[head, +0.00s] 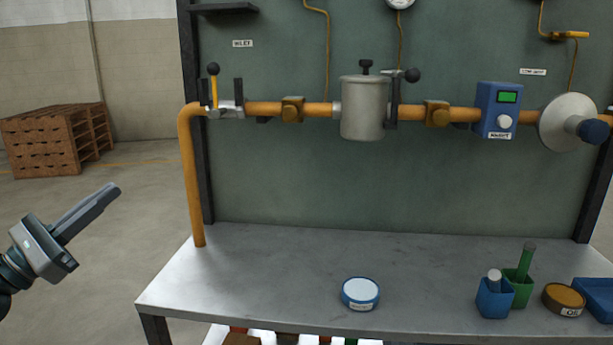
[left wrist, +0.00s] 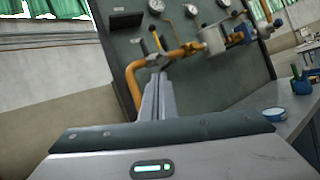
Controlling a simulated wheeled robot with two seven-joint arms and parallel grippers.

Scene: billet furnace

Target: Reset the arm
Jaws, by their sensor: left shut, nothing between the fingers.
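My left gripper (head: 108,194) is at the left of the head view, out in free space to the left of the workbench (head: 250,290). Its fingers are shut together, with nothing between them, and point up and to the right. In the left wrist view the shut fingers (left wrist: 158,98) point toward the panel and the yellow pipe. The gripper touches nothing. My right gripper is in neither view.
A green panel (head: 270,180) carries a yellow pipe (head: 190,170), a grey canister (head: 363,108) and a blue box (head: 498,110). A round white-topped tin (head: 360,293), blue (head: 493,300) and green (head: 518,290) holders stand on the bench. Pallets (head: 55,140) stand far left.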

